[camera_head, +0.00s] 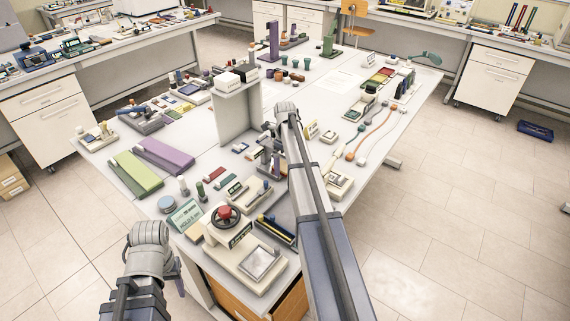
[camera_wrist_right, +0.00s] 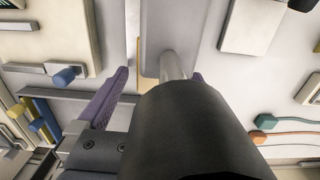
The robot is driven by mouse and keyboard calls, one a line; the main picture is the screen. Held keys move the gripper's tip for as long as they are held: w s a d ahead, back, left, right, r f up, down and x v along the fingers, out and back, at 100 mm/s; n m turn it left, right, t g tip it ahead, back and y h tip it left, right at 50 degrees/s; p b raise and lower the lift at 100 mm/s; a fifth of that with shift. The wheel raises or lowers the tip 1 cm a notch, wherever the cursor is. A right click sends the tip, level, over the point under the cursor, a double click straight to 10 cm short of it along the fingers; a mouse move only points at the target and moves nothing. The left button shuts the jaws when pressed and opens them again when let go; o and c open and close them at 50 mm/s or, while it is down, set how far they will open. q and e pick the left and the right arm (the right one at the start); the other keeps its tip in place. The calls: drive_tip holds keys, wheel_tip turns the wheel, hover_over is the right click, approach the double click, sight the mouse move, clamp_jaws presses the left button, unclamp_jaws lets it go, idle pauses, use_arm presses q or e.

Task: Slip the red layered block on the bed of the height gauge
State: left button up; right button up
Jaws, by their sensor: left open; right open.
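My left gripper (camera_head: 177,277) is open beside the near left table edge.
A green slab (camera_head: 137,173) and a purple slab (camera_head: 164,155) lie at the left. A dark tray (camera_head: 276,230) is beside the cream device. Cords (camera_head: 372,137) lie on the right.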

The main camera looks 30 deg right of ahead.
sight(285, 166)
drive_tip(key=shift+r, duration=0.15)
wheel_tip(285, 166, up, 8)
drive_tip(key=p, duration=0.8)
drive_tip(key=shift+f, duration=0.2)
drive_tip(key=shift+f, duration=0.1)
